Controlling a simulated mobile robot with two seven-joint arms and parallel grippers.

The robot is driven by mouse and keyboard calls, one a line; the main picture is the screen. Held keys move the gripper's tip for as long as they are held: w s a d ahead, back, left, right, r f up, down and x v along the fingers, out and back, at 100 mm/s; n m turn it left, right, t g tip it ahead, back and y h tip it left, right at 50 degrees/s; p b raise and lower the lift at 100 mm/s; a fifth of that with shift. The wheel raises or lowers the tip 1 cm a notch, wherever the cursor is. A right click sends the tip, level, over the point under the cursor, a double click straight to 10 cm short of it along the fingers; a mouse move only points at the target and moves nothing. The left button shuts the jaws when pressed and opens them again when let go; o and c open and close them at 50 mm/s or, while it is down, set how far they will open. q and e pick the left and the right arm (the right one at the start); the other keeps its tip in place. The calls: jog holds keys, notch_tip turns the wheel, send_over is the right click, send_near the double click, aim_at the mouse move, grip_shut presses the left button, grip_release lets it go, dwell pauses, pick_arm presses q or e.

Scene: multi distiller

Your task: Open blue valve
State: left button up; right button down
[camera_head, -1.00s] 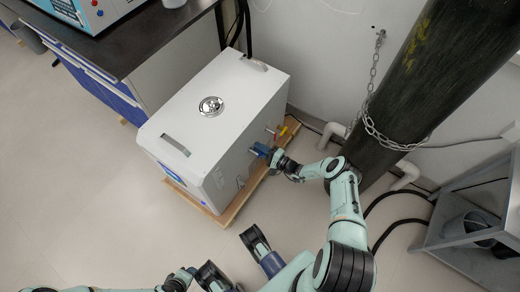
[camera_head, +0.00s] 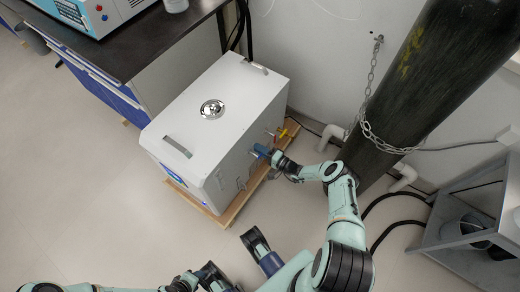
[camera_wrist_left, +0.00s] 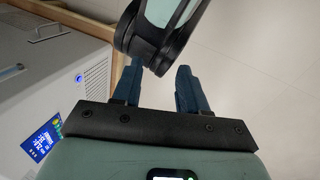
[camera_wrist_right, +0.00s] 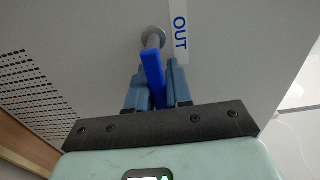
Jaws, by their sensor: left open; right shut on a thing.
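The blue valve handle (camera_wrist_right: 152,72) shows in the right wrist view as a bright blue lever on a grey pipe stub, beside an "OUT" label (camera_wrist_right: 180,30). My right gripper (camera_wrist_right: 157,85) is shut on this handle, with one finger on each side. In the head view, my right gripper (camera_head: 262,152) is at the right side of the white distiller box (camera_head: 225,95), and its fingers hide the handle. My left gripper (camera_wrist_left: 158,80) is open and empty in the left wrist view, with a dark-and-mint arm part of mine just past its fingers.
A yellow-and-red valve (camera_head: 282,132) sits on the same box side, close behind my right gripper. The box stands on a wooden base (camera_head: 232,212). A dark gas cylinder (camera_head: 425,90) with a chain and a grey metal stand (camera_head: 450,232) are to the right. Floor at left is clear.

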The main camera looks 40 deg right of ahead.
jog(key=c, duration=1.1)
grip_release()
jog(key=shift+s, duration=0.1)
pick_arm(q)
jog(key=shift+g+h, duration=0.3)
jog(key=shift+g, duration=0.3)
jog(key=s+r, duration=0.1)
jog(key=s+d+r+p, duration=0.1)
jog(key=s+r+p, duration=0.1)
jog(key=shift+s+d, duration=0.25)
pick_arm(e)
jog(key=v, duration=1.3)
jog(key=shift+s+d, duration=0.1)
jog(key=shift+s, duration=0.05)
pick_arm(q)
jog(key=shift+f, duration=0.1)
